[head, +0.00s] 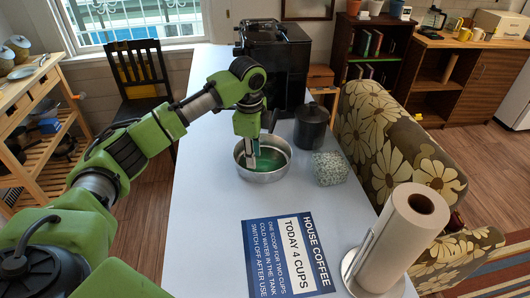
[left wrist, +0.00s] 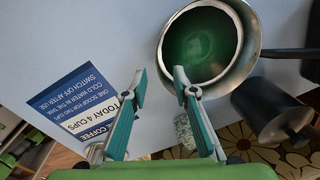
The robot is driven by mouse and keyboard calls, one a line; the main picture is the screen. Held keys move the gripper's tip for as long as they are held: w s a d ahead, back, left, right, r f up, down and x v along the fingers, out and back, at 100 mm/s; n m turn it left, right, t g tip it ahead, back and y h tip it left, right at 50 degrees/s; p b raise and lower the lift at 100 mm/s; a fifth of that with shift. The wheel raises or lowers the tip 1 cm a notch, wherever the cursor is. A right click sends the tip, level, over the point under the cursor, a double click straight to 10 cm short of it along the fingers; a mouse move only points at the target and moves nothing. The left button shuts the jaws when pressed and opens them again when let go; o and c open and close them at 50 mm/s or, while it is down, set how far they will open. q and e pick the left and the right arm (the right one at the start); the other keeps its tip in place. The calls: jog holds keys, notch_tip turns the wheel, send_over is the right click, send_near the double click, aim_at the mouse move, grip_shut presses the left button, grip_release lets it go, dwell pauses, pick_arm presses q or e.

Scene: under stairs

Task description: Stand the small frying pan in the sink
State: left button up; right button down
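The small frying pan (head: 281,166) is silver with a green inside. It sits flat on the white table, and its dark handle points toward the back. In the left wrist view the pan (left wrist: 248,30) shows at the top, with its handle (left wrist: 288,53) out to the right. My left gripper (head: 255,160) reaches down over the pan in the head view. In the left wrist view the gripper (left wrist: 160,78) is open and empty, its fingertips apart near the rim. Whether they touch the pan I cannot tell. No sink shows. My right gripper is out of view.
A black coffee machine (head: 285,60) is behind. A house coffee sign (head: 290,255) and paper towel roll (head: 400,240) are in front. The table's left side is clear.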

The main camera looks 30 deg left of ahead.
aim_at(255, 172)
pick_arm(q)
jog(key=f, duration=0.3)
jog(key=shift+w+f, duration=0.25)
jog(key=shift+f, duration=0.05)
jog(key=shift+s+f+p, duration=0.1)
jog(key=shift+f+p, duration=0.4)
jog(key=shift+p, duration=0.1)
notch_tip(255, 172, down, 4)
jog(key=shift+r+p, duration=0.2)
jog(key=shift+p, duration=0.45)
jog(key=shift+f, duration=0.45)
grip_shut()
jog(key=shift+r, duration=0.15)
